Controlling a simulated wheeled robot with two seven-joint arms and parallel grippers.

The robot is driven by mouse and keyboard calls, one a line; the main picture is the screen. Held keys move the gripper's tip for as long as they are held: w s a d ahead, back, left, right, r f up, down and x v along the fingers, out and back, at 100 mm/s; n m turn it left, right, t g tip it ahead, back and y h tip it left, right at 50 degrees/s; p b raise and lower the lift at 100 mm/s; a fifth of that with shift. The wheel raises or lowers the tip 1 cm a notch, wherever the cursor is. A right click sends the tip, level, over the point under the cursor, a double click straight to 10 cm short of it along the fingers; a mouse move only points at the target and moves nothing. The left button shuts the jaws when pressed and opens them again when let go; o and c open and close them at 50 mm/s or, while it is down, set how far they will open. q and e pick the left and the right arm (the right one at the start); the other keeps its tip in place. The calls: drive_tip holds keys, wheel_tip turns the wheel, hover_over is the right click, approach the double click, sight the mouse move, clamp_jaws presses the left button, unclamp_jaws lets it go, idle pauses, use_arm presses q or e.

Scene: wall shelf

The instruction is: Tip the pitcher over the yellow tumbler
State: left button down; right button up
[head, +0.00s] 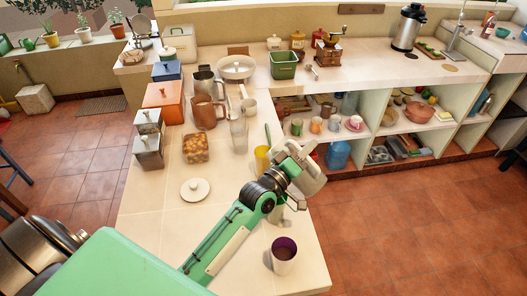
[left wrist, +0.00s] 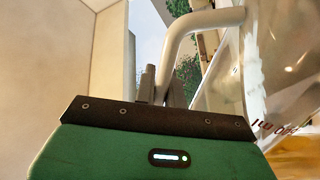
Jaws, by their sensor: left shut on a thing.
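My left gripper (head: 287,172) is over the right edge of the counter in the head view. It is shut on the pitcher's handle; in the left wrist view, its fingers (left wrist: 157,88) meet the pale tubular handle (left wrist: 190,22). The clear pitcher (left wrist: 228,75), with printed markings, fills the right side of that view. In the head view the pale pitcher (head: 312,180) shows beside the gripper, partly hidden by it, and looks tilted. The yellow tumbler (head: 261,158) stands on the counter just left of the gripper. My right gripper is not in view.
A glass (head: 239,137), a brown pitcher (head: 206,113) and a jar (head: 195,149) stand left of the tumbler. A white lid (head: 195,190) lies nearer. A white cup with a purple inside (head: 283,257) stands at the near right. Shelves (head: 352,140) lie beyond.

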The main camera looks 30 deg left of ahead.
use_arm(q)
drive_tip(key=shift+w+a+r+n+y, duration=0.1)
drive_tip(key=shift+a+r+n+y, duration=0.05)
drive_tip(key=shift+a+r+n, duration=0.4)
drive_tip(key=shift+w+a+r+n+y, duration=0.15)
drive_tip(key=shift+a+r+n, duration=0.15)
drive_tip(key=shift+r+n, duration=0.35)
idle(6.8)
